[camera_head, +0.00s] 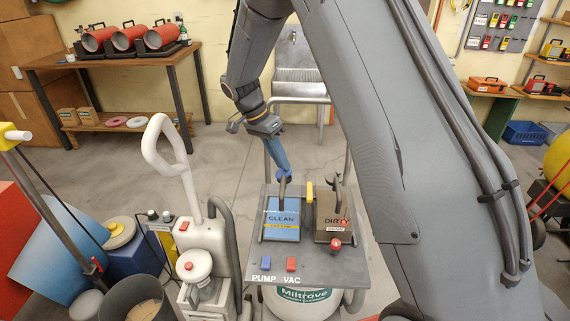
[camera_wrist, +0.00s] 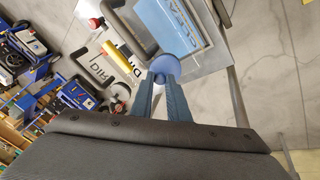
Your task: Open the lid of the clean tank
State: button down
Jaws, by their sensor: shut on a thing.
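The clean tank's blue lid (camera_head: 281,228), marked CLEAN, lies on top of the grey PUMP VAC machine (camera_head: 330,262) and looks down. A short handle with a blue round knob (camera_head: 284,176) stands at its far edge. My gripper (camera_head: 283,168) comes down from above and is shut on this knob. In the wrist view the two blue fingers (camera_wrist: 166,80) close on the round blue knob (camera_wrist: 168,65), with the blue lid (camera_wrist: 185,22) just beyond. The fingers hide part of the knob.
The brown DIRTY lid (camera_head: 328,226) with its own handle sits right beside, with a yellow part (camera_head: 309,192) between. A red knob (camera_head: 335,244) is at the front right. A white upright machine (camera_head: 200,260) stands close on the left. Open floor lies behind left.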

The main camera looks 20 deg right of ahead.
jog(key=a+g+h+b, duration=0.1)
jog(key=h+b, duration=0.1)
jog(key=w+a+h+b, duration=0.1)
jog(key=a+h+b, duration=0.1)
jog(key=h+b, duration=0.1)
jog(key=shift+a+f+g+h, duration=0.1)
jog(key=shift+a+g+h, duration=0.1)
jog(key=shift+g+h, duration=0.15)
dwell(0.5)
jog(key=c, duration=1.7)
grip_release()
notch_tip(320, 180, up, 10)
jog(key=shift+r+b, duration=0.1)
jog(key=shift+b, duration=0.95)
